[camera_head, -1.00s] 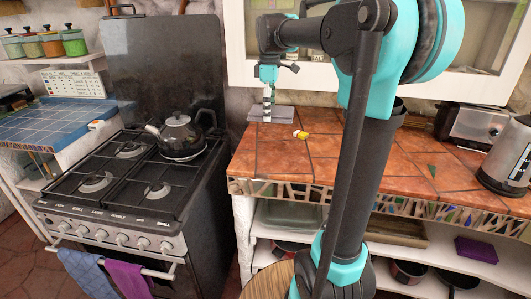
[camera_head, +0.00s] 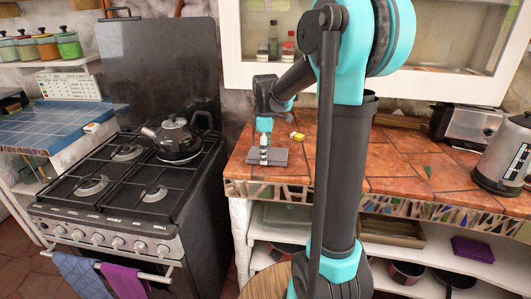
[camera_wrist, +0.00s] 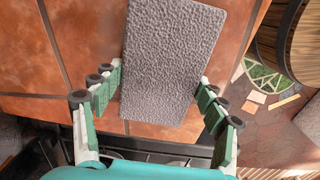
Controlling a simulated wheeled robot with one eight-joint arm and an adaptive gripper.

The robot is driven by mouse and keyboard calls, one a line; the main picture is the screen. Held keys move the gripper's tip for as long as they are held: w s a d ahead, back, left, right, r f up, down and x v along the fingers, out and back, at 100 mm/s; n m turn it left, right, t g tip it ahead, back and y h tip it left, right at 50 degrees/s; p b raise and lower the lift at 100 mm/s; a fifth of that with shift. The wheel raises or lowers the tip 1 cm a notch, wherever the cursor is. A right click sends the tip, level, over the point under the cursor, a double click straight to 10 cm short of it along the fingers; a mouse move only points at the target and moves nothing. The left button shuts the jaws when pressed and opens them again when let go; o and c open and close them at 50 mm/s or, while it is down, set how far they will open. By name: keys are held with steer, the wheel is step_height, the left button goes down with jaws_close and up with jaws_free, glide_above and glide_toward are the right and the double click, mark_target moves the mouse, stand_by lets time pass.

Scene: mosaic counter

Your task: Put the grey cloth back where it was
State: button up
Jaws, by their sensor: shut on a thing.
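The grey cloth (camera_head: 279,160) looks like a flat, textured rectangular pad. In the head view it is at the front left of the tiled counter, over the orange tiles. My gripper (camera_head: 264,158) is on it from above, pointing down. In the wrist view the cloth (camera_wrist: 170,50) lies between the two fingers of my gripper (camera_wrist: 160,82), which are shut on its sides, and it sticks out well beyond them. Whether its underside touches the tiles or hangs just above them I cannot tell.
A small yellow and white thing (camera_head: 297,136) lies on the counter (camera_head: 290,181) behind the cloth. The stove (camera_head: 105,185) with a dark kettle (camera_head: 178,140) stands to the left. A toaster (camera_head: 466,124) and a steel kettle (camera_head: 506,155) are at the right. A round wooden top (camera_wrist: 288,35) shows below.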

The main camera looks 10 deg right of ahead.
steer(key=shift+f, duration=0.15)
steer(key=o, duration=1.1)
step_height(320, 180, up, 12)
steer(key=shift+r, duration=0.15)
